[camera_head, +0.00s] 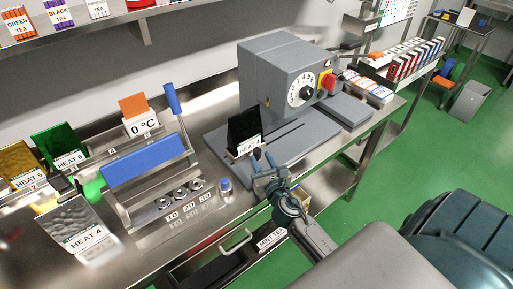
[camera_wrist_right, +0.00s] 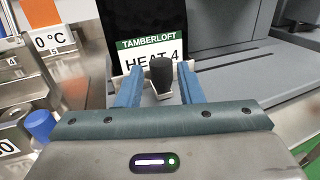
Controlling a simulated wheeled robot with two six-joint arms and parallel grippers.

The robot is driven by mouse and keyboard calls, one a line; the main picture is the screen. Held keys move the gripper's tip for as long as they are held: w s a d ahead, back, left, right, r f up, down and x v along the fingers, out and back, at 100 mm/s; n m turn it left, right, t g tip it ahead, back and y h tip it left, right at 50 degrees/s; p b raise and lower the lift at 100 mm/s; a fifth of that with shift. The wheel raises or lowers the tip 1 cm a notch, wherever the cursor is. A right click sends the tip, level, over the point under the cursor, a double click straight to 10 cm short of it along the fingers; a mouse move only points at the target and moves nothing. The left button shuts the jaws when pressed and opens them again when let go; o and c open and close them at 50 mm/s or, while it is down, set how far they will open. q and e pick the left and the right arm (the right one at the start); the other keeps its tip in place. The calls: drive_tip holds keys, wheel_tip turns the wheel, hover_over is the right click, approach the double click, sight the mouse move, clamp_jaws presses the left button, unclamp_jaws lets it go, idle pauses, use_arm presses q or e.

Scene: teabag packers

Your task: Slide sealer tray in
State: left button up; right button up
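The grey sealer (camera_head: 287,80) stands on the steel bench, with a white dial and a red-and-yellow switch on its front. Its tray (camera_head: 290,135) lies flat, with a long slot running toward the machine. A black pouch labelled HEAT 4 (camera_head: 243,130) stands upright at the tray's left end, outside the machine body; it also shows in the right wrist view (camera_wrist_right: 145,25). A dark knob (camera_wrist_right: 161,72) stands in front of the pouch. My right gripper (camera_head: 264,163) has its blue fingers either side of the knob, apparently with small gaps. My left gripper is out of view.
Left of the tray, a steel unit with a blue bar (camera_head: 145,160) and a raised blue-handled lever (camera_head: 172,100) stands close by. A small blue-capped knob (camera_head: 225,184) is near the gripper. Boxes stand right of the sealer.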

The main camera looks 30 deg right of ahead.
sight(259, 153)
drive_tip(key=shift+p+x, duration=0.3)
drive_tip(key=shift+x, duration=2.15)
clamp_jaws()
